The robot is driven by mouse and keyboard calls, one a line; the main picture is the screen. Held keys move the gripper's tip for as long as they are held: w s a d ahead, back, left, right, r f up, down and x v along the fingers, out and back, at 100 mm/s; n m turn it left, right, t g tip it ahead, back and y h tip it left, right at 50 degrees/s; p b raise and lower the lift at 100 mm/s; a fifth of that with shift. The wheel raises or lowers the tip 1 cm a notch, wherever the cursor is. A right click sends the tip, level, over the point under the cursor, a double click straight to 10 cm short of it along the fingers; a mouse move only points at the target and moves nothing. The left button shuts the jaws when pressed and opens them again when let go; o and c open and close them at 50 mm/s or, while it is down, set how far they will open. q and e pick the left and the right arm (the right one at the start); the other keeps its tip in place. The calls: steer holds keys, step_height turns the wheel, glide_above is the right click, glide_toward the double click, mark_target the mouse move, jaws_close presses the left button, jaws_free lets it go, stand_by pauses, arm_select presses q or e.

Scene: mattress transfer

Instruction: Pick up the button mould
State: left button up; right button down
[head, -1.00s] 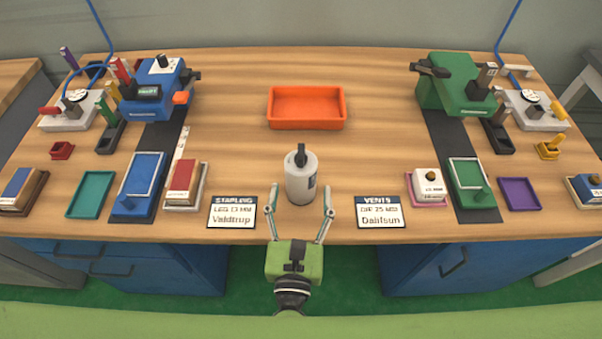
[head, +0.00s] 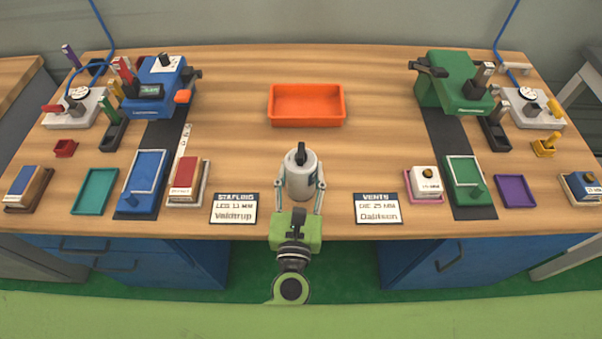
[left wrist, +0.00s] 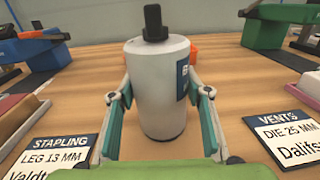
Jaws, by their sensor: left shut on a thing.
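A white cylinder (head: 300,174) with a black knob on top and a dark blue label stands upright near the table's front middle. My left gripper (head: 300,185) reaches in from the front edge with one finger on each side of the cylinder, shut on it. In the left wrist view the cylinder (left wrist: 158,85) stands between the fingers, its base seemingly on the wood. Nothing is clearly marked as the button mould. A white block (head: 426,181) with a round brown button on top sits in a pink tray (head: 411,198) to the right. My right gripper is not in view.
A stapling card (head: 234,209) and a vents card (head: 378,208) flank the cylinder. An empty orange tray (head: 306,121) lies behind it. A blue machine (head: 150,95) stands at left, a green machine (head: 455,85) at right. The table between cylinder and orange tray is clear.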

arm_select(q)
steer(key=shift+r, duration=0.15)
steer(key=shift+r+p, duration=0.75)
steer(key=shift+r, duration=0.05)
step_height(320, 180, up, 2)
steer(key=shift+r+p, duration=0.15)
steer(key=shift+p, duration=0.9)
steer(key=s+r+p, duration=0.4)
steer(key=r, duration=0.1)
steer(key=shift+s+r, duration=0.3)
steer(key=shift+s, duration=0.1)
steer(key=s+r, duration=0.3)
steer(key=s, duration=0.6)
steer(key=shift+r+b, duration=0.2)
steer(key=shift+b, duration=0.1)
steer(key=p, duration=0.4)
glide_above(301, 166)
steer(key=w, duration=0.2)
steer(key=shift+w, duration=0.15)
